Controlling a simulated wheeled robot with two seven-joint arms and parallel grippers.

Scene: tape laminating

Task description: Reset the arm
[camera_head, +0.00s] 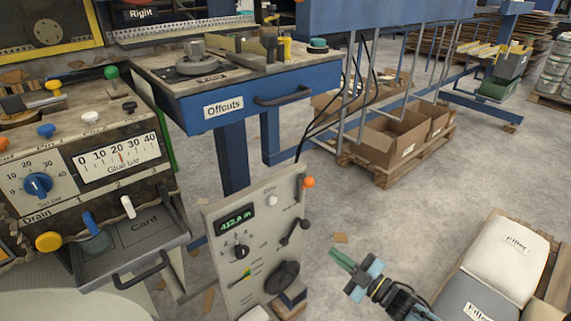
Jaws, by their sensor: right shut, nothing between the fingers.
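My right gripper (345,261) shows at the lower middle right, its arm coming in from the bottom right edge. Its greenish fingertips are together, with nothing between them. It hangs over the bare floor, right of the grey control box (262,245) and apart from it. The left gripper does not show in this view.
The grey control box has a green display, knobs and an orange-tipped lever. A glue machine (105,160) with an open drawer (140,232) stands at the left. A blue "Offcuts" table (258,84) stands behind. Filler bags (502,258) lie at the lower right. Cardboard boxes (392,140) sit on a pallet.

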